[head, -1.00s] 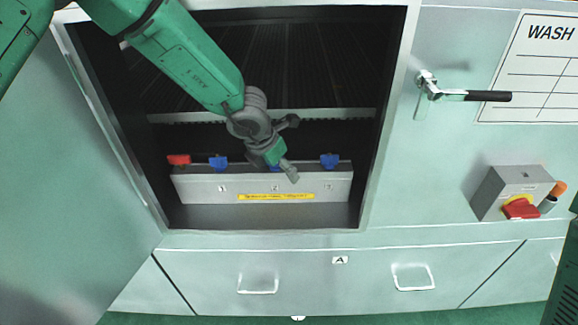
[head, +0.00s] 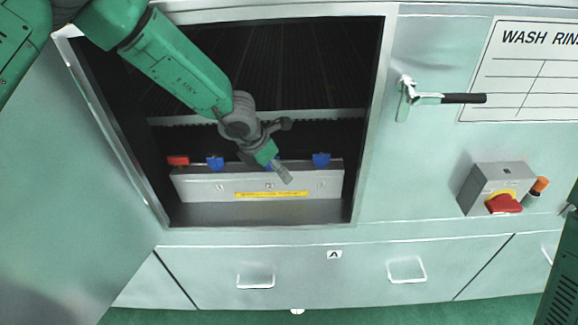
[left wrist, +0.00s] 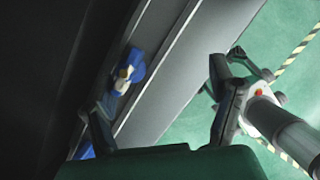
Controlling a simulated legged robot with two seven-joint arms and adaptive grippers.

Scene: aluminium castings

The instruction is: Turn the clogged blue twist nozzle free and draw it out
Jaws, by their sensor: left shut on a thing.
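A grey nozzle block (head: 215,188) with a yellow label strip stands inside the open cabinet. Along its top are a red nozzle (head: 177,160), a blue nozzle (head: 215,163) at left, a middle blue nozzle (head: 269,164) and a blue nozzle (head: 321,159) at right. My left gripper (head: 276,158) is at the middle blue nozzle and hides most of it. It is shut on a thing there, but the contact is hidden. The left wrist view shows a blue nozzle with a pale centre (left wrist: 128,72), beside a finger of my left gripper (left wrist: 165,125).
The cabinet frame (head: 367,125) bounds the opening on the right, and a door stands open at left. A black-handled latch (head: 462,98) and a switch box with a red knob (head: 503,203) sit on the panel at right. Drawers lie below.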

